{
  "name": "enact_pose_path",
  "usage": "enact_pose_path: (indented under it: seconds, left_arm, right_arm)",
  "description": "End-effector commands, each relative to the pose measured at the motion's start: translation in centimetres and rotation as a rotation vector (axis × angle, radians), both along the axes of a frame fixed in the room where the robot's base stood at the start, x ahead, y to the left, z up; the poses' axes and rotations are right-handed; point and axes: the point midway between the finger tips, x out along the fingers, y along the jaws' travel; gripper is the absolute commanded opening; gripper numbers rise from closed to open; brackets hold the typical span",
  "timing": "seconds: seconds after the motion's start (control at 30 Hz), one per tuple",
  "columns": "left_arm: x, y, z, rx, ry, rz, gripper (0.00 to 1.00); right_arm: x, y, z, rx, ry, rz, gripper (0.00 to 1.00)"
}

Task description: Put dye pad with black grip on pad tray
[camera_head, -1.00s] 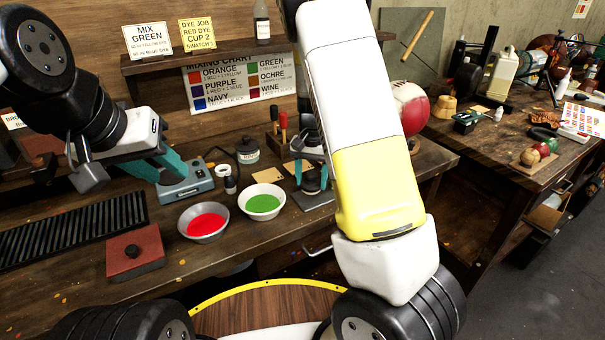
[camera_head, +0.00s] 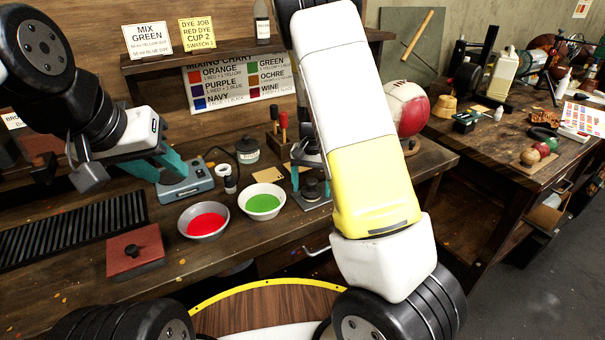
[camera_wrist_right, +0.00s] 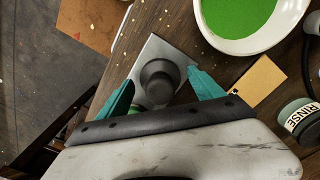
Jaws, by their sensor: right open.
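The dye pad with black grip (camera_head: 311,187) stands upright on the flat grey pad tray (camera_head: 322,204), right of the green bowl. In the right wrist view the round black grip (camera_wrist_right: 158,78) shows above the grey tray (camera_wrist_right: 152,48). My right gripper (camera_head: 311,172) is open, its teal fingers apart on either side of the grip; in the right wrist view its fingertips (camera_wrist_right: 163,82) show clear gaps to it. The pad's underside is hidden. My left gripper (camera_head: 160,167) is open and empty beside the grey-blue device.
A bowl of red dye (camera_head: 204,220) and a bowl of green dye (camera_head: 262,201) stand left of the tray. A rinse jar (camera_head: 247,150) and a tool holder (camera_head: 282,140) stand behind.

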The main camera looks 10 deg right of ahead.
Motion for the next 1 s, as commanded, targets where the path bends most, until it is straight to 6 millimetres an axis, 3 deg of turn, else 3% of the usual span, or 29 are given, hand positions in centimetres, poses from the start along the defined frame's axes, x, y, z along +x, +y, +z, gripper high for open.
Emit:
enact_pose_path:
  seconds: [0.5, 0.73, 0.87, 1.0]
  left_arm:
    - [0.0, 0.0, 0.0, 0.000, 0.000, 0.000, 0.36]
    - [0.0, 0.0, 0.0, 0.000, 0.000, 0.000, 0.36]
    - [0.0, 0.0, 0.0, 0.000, 0.000, 0.000, 0.36]
    - [0.0, 0.0, 0.0, 0.000, 0.000, 0.000, 0.36]
  right_arm:
    - [0.1, 0.0, 9.7, 0.001, -0.004, 0.002, 0.77]
    - [-0.2, 0.0, 12.0, 0.009, -0.005, 0.002, 0.77]
    - [-1.8, -0.1, 13.7, 0.067, -0.031, 0.022, 0.77]
    - [-5.3, 0.1, 17.2, 0.165, -0.103, 0.088, 0.77]
